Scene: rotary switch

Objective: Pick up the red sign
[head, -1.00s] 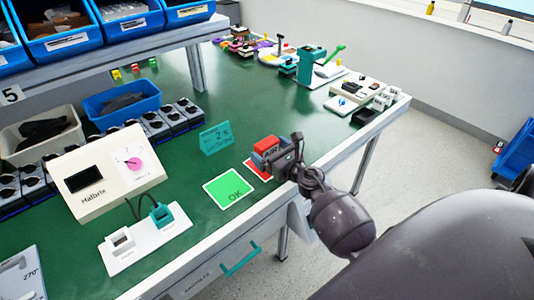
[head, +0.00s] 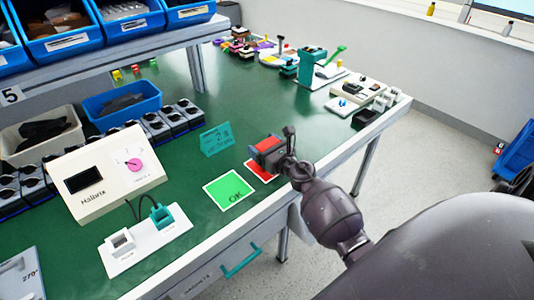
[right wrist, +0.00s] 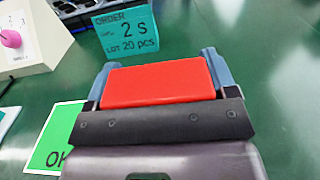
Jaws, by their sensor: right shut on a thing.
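The red sign (right wrist: 158,84), a plain red slab in the right wrist view, sits between the two blue-grey fingers of my right gripper (right wrist: 160,80). The gripper is shut on it. In the head view my right gripper (head: 268,150) is near the table's front edge, with the red sign (head: 268,143) showing between its fingers. A flat red card with a white border (head: 258,172) lies beside and partly behind the gripper. I cannot tell how far the sign is above the table. My left gripper is out of view.
A green OK card (head: 229,189) lies to the left of the gripper. A teal order sign (head: 216,139) stands behind it. A white panel with a pink knob (head: 134,164) stands further left.

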